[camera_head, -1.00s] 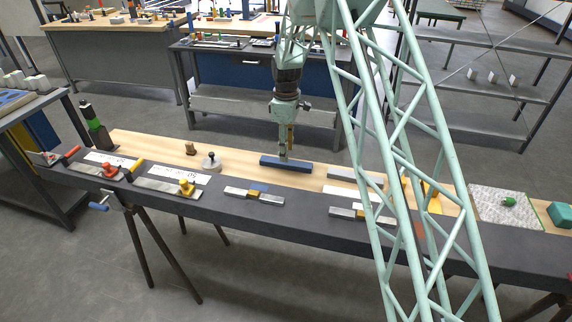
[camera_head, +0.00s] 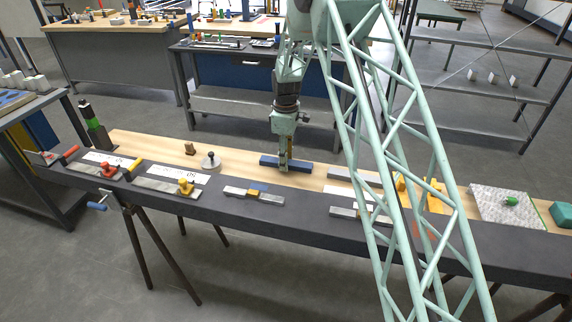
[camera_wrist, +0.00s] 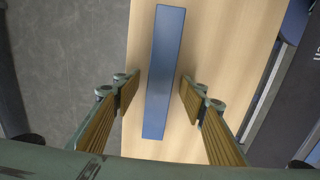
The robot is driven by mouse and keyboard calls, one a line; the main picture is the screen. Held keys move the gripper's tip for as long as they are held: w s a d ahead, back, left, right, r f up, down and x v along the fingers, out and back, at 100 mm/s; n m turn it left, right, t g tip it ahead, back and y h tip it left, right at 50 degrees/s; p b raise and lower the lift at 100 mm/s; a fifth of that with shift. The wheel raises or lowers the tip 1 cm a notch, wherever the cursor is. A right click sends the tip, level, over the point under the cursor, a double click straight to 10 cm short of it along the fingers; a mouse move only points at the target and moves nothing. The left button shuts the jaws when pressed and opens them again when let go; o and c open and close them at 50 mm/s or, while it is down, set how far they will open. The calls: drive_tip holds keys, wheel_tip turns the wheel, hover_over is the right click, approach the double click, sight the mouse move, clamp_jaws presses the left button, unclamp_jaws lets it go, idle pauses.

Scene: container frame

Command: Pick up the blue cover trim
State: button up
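The blue cover trim (camera_head: 301,166) is a long, narrow bar lying flat on the light wooden strip of the bench. In the wrist view the trim (camera_wrist: 164,72) runs lengthwise between the two fingers and is apart from both. My gripper (camera_wrist: 155,98) is open, with wood-coloured finger pads on either side of the bar. In the head view my gripper (camera_head: 284,168) points down at the left-middle part of the trim. That view is too small to show how high the tips are.
A grey bar (camera_head: 352,175) lies to the right of the trim. A round white piece with a knob (camera_head: 210,163) and a small brown block (camera_head: 190,149) stand to the left.

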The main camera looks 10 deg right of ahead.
drive_tip(key=c, duration=1)
drive_tip(key=shift+o, duration=0.2)
drive_tip(key=shift+r+p, duration=0.5)
drive_tip(key=shift+r, duration=1.35)
drive_tip(key=s+d, duration=0.1)
drive_tip(key=s, duration=0.4)
drive_tip(key=s+d+r+p, duration=0.1)
drive_tip(key=s, duration=0.4)
drive_tip(key=s+d, duration=0.1)
drive_tip(key=s, duration=0.4)
drive_tip(key=shift+s+r, duration=0.15)
drive_tip(key=shift+s, duration=0.25)
